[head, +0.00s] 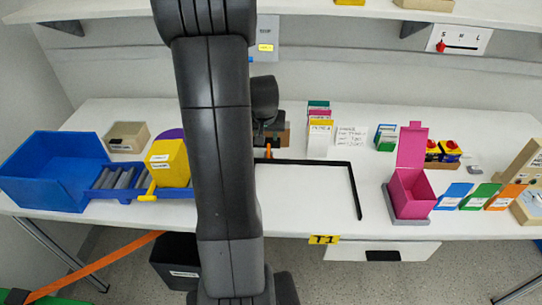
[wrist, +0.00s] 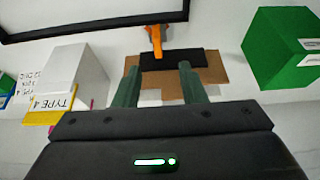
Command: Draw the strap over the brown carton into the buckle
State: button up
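The brown carton (wrist: 208,72) lies below my gripper in the wrist view, partly covered by the fingers. In the head view the carton (head: 284,136) shows only partly beside my arm. A black strip (wrist: 190,58) lies across the carton; I cannot tell whether it is the buckle. A short orange piece, probably the strap (wrist: 155,36), reaches from the table side to the black strip. My arm hides much of this spot in the head view.
A black frame line (head: 310,162) runs on the white table in front of the carton. A green box (wrist: 280,45) stands beside the carton. Labelled cards (head: 320,122) stand on its other side. A pink open box (head: 411,190) and blue bin (head: 55,170) are farther off.

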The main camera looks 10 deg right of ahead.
aim_at(268, 149)
jog(key=x, duration=0.5)
jog(key=shift+d+f, duration=0.1)
jog(key=shift+s+p+x, duration=0.15)
jog(key=shift+p+x, duration=0.15)
jog(key=shift+x, duration=0.6)
jog(key=shift+s+p+x, duration=0.15)
jog(key=shift+p+x, duration=0.1)
jog(key=shift+x, duration=1.65)
jog(key=shift+s, duration=0.1)
jog(key=shift+c, duration=0.5)
grip_shut()
